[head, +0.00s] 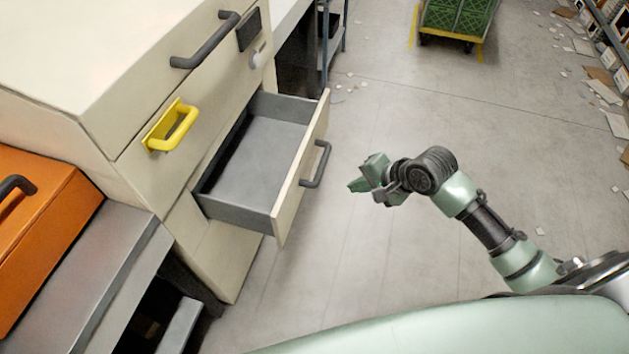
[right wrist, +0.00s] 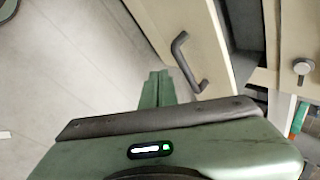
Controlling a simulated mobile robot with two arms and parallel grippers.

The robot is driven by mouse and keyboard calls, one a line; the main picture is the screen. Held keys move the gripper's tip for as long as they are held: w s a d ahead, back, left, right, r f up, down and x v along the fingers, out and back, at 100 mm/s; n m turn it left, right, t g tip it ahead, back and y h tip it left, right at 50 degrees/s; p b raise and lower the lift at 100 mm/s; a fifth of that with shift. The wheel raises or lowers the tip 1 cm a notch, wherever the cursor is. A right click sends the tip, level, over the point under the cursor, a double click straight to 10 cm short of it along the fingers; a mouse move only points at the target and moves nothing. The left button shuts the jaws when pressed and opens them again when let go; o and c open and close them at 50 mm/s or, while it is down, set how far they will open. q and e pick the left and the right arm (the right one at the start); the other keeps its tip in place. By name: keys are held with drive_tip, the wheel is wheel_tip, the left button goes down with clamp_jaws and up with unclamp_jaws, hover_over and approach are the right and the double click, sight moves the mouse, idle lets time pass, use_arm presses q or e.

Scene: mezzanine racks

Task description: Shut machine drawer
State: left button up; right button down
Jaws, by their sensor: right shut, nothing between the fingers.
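The machine drawer (head: 258,160) is pulled well out of the cream machine cabinet (head: 60,60), and its grey inside looks empty. A dark bar handle (head: 317,164) is on its front panel. The drawer front (right wrist: 190,35) and its handle (right wrist: 186,62) also show in the right wrist view. My right gripper (head: 356,178) is shut and empty, to the right of the handle and apart from it, with its fingers toward the drawer. In the right wrist view the closed fingers (right wrist: 157,88) are left of the handle. My left gripper is not in view.
A yellow handle (head: 172,128) and another dark handle (head: 205,42) sit on the cabinet above the drawer. An orange case (head: 40,225) is at the left. A cart with green crates (head: 458,18) stands at the back. Paper scraps litter the right floor; the floor near the drawer is clear.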

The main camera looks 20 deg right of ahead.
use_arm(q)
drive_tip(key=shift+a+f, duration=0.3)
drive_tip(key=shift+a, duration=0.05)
use_arm(e)
drive_tip(key=w+a+r+x, duration=0.1)
drive_tip(key=x, duration=1.2)
drive_tip(key=shift+w+a+r, duration=0.2)
drive_tip(key=shift+w+r, duration=0.05)
drive_tip(key=shift+w, duration=0.05)
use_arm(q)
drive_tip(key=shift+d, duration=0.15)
